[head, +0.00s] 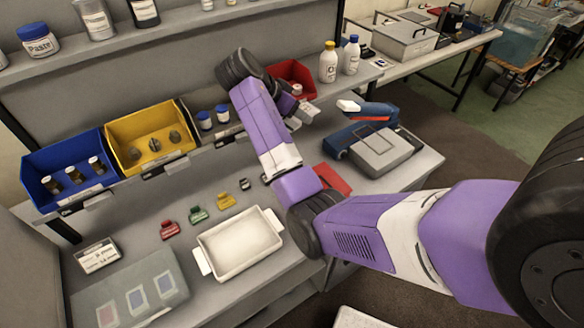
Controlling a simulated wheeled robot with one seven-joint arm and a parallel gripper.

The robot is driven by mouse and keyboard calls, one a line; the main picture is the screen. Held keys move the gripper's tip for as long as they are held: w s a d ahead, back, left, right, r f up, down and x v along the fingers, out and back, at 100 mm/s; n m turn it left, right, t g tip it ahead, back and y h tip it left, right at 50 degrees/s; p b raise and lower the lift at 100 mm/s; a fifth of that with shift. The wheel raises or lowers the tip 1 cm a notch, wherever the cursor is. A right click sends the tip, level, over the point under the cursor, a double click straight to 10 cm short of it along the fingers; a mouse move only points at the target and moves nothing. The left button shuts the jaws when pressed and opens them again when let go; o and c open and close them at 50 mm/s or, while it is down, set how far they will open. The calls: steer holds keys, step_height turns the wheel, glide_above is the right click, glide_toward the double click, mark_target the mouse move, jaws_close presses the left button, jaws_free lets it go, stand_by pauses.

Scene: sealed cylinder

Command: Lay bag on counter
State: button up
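My arm reaches in from the right over the counter (205,212). Its wrist is bent near the shelf, and my gripper (304,112) is partly hidden behind my arm, by the red bin (303,76). Whether its fingers are open or hold something is not clear. No thing shows plainly as a bag. A flat grey translucent sheet (165,272) with three coloured squares lies at the counter's front left, far from my gripper. A flat red thing (333,179) lies partly behind my arm.
A white tray (208,264) stands mid-counter, with red, green and yellow clips (198,214) behind it. Blue (50,198) and yellow (122,135) bins line the back. A blue-grey device (380,153) stands right. White bottles (328,64) stand behind the device.

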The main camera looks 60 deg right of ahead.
steer(key=shift+s+d+r+m+g, duration=0.2)
steer(key=shift+r+m+g, duration=0.1)
steer(key=shift+m, duration=0.2)
steer(key=shift+a+f, duration=0.1)
steer(key=shift+f, duration=0.1)
step_height(320, 180, down, 14)
steer(key=b, duration=0.3)
steer(key=shift+f, duration=0.25)
steer(key=shift+f+b, duration=1.95)
steer(key=shift+f, duration=0.7)
steer(key=shift+f, duration=0.2)
steer(key=o, duration=1.5)
steer(key=shift+r, duration=0.1)
